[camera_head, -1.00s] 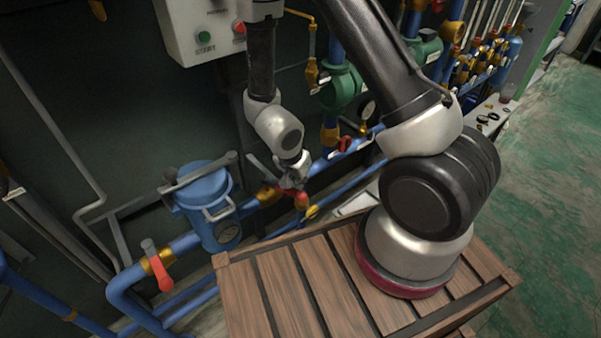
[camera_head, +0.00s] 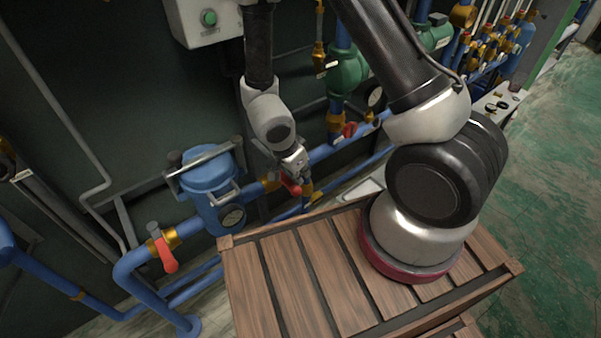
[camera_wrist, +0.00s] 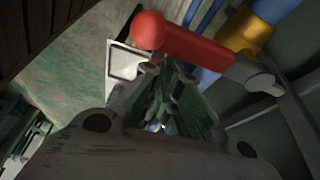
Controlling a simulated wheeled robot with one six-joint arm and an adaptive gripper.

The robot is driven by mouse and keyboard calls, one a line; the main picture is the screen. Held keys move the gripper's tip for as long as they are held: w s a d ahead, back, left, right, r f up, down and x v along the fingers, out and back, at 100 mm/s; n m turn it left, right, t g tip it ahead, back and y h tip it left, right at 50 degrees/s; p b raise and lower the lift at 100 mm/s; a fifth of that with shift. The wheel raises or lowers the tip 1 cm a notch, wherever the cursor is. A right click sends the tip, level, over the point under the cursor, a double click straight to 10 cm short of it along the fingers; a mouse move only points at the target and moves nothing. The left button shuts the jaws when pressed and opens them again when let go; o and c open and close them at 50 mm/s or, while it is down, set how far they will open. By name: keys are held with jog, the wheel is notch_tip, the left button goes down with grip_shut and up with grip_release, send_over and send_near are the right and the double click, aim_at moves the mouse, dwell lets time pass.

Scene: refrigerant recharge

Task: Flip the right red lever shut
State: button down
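The right red lever (camera_head: 290,184) sits by the brass fitting on the blue pipe, right of the blue filter canister. It is large in the wrist view (camera_wrist: 190,48), a red bar with a round ball end pointing left, joined to a grey hub on the right. My gripper (camera_head: 300,172) is right at this lever in the head view and partly covers it. In the wrist view my gripper (camera_wrist: 166,75) has its fingers just below the red bar. Contact and finger gap are unclear. The left red lever (camera_head: 166,256) hangs down, apart from my gripper.
The blue canister (camera_head: 211,180) with a gauge stands close left of my gripper. A slatted wooden crate (camera_head: 290,270) fills the front. Another red handle (camera_head: 350,130) and a green valve body (camera_head: 347,72) are behind, to the right. Green floor (camera_head: 550,180) at the right is open.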

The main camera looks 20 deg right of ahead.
jog(key=shift+s+a, duration=0.1)
jog(key=shift+a, duration=0.1)
jog(key=w+d, duration=0.1)
jog(key=d, duration=0.3)
jog(key=w+v, duration=0.1)
jog(key=v, duration=0.9)
jog(key=shift+s, duration=0.25)
